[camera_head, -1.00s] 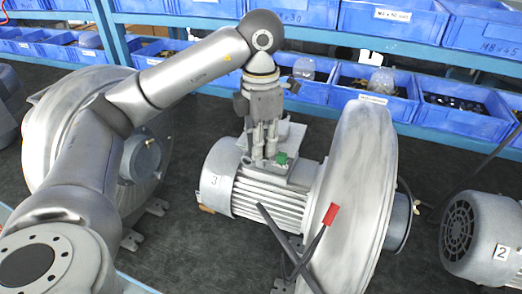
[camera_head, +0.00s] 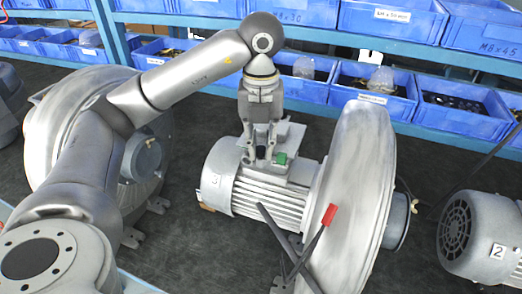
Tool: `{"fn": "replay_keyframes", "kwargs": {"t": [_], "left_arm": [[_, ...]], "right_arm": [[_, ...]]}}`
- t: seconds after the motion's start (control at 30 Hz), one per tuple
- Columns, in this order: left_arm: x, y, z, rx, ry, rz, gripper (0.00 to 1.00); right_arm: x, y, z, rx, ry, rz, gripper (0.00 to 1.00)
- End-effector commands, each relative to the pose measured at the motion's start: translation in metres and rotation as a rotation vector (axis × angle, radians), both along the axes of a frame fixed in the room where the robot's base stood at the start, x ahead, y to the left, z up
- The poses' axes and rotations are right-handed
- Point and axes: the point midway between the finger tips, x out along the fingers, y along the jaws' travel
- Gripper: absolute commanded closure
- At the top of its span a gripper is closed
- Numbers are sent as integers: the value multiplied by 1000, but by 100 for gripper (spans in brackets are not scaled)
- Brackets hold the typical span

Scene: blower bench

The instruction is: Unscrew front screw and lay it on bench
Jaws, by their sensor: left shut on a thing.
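The blower marked 3 stands mid-bench, with its ribbed motor (camera_head: 262,198) at left and its round silver housing (camera_head: 352,200) at right. A terminal box (camera_head: 296,170) with a green part sits on top of the motor. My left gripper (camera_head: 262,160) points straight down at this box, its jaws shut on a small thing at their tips. The front screw is too small to make out, hidden between the fingertips. I cannot tell whether it is still seated in the box. My right gripper is not in view.
Another blower (camera_head: 75,130) stands at left, a motor marked 2 (camera_head: 470,240) at right. Blue bins (camera_head: 465,115) line the back. The dark bench (camera_head: 190,255) is bare at front left of the motor.

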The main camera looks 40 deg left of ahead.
Motion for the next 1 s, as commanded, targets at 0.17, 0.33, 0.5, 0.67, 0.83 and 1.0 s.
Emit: {"fn": "replay_keyframes", "kwargs": {"t": [0.17,0.33,0.5,0.67,0.83,1.0], "left_arm": [[0,0,0,1,1,191,100],[0,0,0,1,1,289,100],[0,0,0,0,0,295,100],[0,0,0,1,1,294,73],[0,0,0,0,0,294,73],[0,0,0,0,0,293,73]], "right_arm": [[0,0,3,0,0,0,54],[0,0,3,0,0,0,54],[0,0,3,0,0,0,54],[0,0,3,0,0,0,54],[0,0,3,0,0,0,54],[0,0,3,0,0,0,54]]}}
